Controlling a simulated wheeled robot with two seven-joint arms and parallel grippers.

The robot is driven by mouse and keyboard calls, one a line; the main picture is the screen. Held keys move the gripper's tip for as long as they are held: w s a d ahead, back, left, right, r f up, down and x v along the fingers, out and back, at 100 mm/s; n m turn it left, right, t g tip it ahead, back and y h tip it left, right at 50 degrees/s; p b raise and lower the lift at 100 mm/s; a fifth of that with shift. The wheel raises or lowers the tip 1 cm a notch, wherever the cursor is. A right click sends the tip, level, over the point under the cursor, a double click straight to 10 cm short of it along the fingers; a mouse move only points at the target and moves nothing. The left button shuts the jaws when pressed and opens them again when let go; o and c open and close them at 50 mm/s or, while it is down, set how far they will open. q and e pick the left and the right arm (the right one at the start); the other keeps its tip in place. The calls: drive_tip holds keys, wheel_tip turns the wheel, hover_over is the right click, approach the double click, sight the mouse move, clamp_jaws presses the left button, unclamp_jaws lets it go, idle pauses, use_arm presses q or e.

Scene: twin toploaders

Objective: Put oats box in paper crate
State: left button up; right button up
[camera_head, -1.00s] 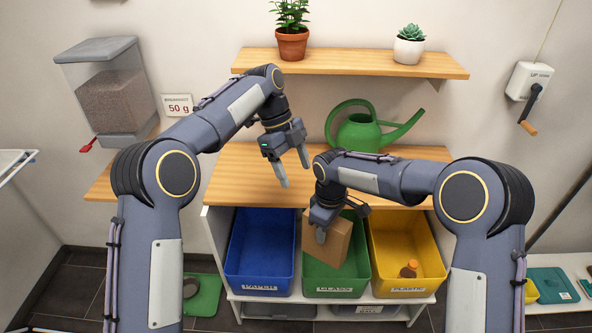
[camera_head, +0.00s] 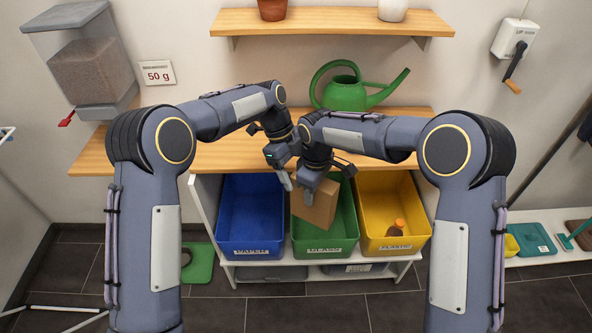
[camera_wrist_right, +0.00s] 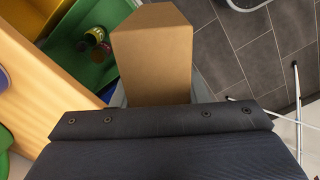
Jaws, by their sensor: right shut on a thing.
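My right gripper (camera_head: 309,184) is shut on a plain brown box (camera_head: 316,206), taken as the oats box. It holds the box tilted, over the green crate (camera_head: 345,233), whose label seems to read glass. The box also fills the middle of the right wrist view (camera_wrist_right: 155,60). The blue crate (camera_head: 250,214) stands directly to the left; its label is too blurred to read surely, and it looks empty. My left gripper (camera_head: 286,178) is close beside the right one, near the blue crate's back right; its second finger is hidden.
A yellow crate (camera_head: 372,222) labelled plastic holds an orange-capped bottle (camera_head: 396,228). Several jars (camera_wrist_right: 97,40) lie in the green crate. A wooden counter (camera_head: 225,150) with a green watering can (camera_head: 345,94) stands behind. Both arms are close together over the crates.

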use_arm(q)
drive_tip(key=c, duration=1)
drive_tip(key=shift+c, duration=0.2)
use_arm(e)
drive_tip(key=o, duration=1)
drive_tip(key=shift+o, duration=0.2)
